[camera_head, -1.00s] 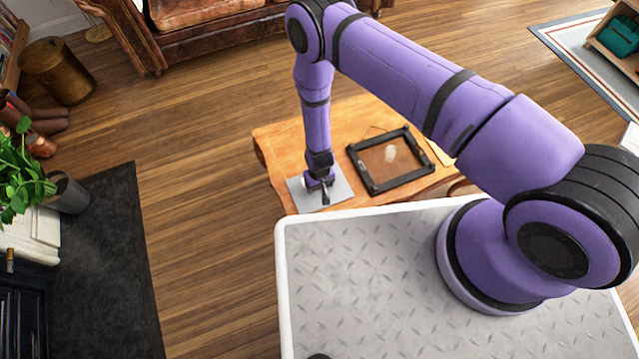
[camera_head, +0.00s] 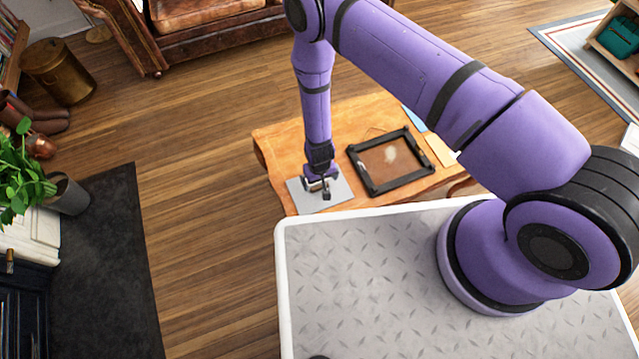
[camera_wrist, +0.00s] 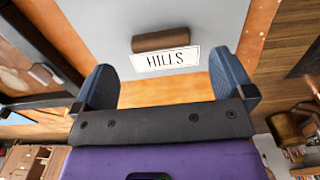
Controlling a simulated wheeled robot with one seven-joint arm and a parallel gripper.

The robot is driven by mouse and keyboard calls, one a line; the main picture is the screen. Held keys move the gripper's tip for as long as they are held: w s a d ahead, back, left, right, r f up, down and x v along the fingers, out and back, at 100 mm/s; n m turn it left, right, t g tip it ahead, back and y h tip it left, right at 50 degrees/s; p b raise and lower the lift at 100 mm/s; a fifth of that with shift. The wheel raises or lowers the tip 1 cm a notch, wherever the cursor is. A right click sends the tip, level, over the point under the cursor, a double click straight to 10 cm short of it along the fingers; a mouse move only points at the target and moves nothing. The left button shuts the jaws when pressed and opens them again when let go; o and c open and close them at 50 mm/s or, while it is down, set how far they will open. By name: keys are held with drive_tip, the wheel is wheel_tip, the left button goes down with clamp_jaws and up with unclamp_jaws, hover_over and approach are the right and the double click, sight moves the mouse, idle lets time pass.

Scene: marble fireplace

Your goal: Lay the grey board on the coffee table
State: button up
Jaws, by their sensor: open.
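The grey board (camera_head: 307,203) lies flat on the near left end of the wooden coffee table (camera_head: 278,141). In the wrist view the board (camera_wrist: 115,28) carries a brown bar-shaped piece (camera_wrist: 160,39) and a white label reading HILLS (camera_wrist: 166,59). My gripper (camera_head: 326,190) is over the board in the head view. In the wrist view my gripper (camera_wrist: 165,80) has its two blue fingers wide apart with nothing between them. The bar and label sit beyond the fingers, apart from them. In the head view the gripper hides part of the board.
Papers (camera_head: 440,148) lie at the table's right. A brown leather sofa (camera_head: 205,25) stands behind. Wooden floor to the left of the table is clear.

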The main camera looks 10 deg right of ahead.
wheel_tip(320, 180, up, 8)
drive_tip(key=shift+f, duration=0.2)
wheel_tip(320, 180, up, 9)
hover_over(319, 186)
drive_tip(key=w, duration=0.5)
drive_tip(key=w+d+r+t+y, duration=0.1)
drive_tip(key=w+d+r, duration=0.15)
drive_tip(key=r, duration=0.85)
drive_tip(key=w+d+r, duration=0.2)
drive_tip(key=w+r, duration=0.1)
drive_tip(key=r, duration=0.8)
drive_tip(key=s+d+r+m+t, duration=0.15)
drive_tip(key=d+r, duration=0.25)
drive_tip(key=r, duration=0.5)
drive_tip(key=s+d+r, duration=0.2)
drive_tip(key=d+r, duration=0.1)
drive_tip(key=r, duration=0.7)
drive_tip(key=s+d+r+t, duration=0.1)
drive_tip(key=s+d+r, duration=0.3)
drive_tip(key=s+r, duration=0.2)
drive_tip(key=s+d+r+m, duration=0.1)
drive_tip(key=s+d+r, duration=0.3)
drive_tip(key=s, duration=0.7)
drive_tip(key=s+d+r+t+h, duration=0.1)
drive_tip(key=s+d+r, duration=0.4)
drive_tip(key=s+r, duration=0.2)
drive_tip(key=shift+s+r+m+t, duration=0.35)
drive_tip(key=shift+s+r, duration=0.05)
drive_tip(key=shift+s, duration=0.35)
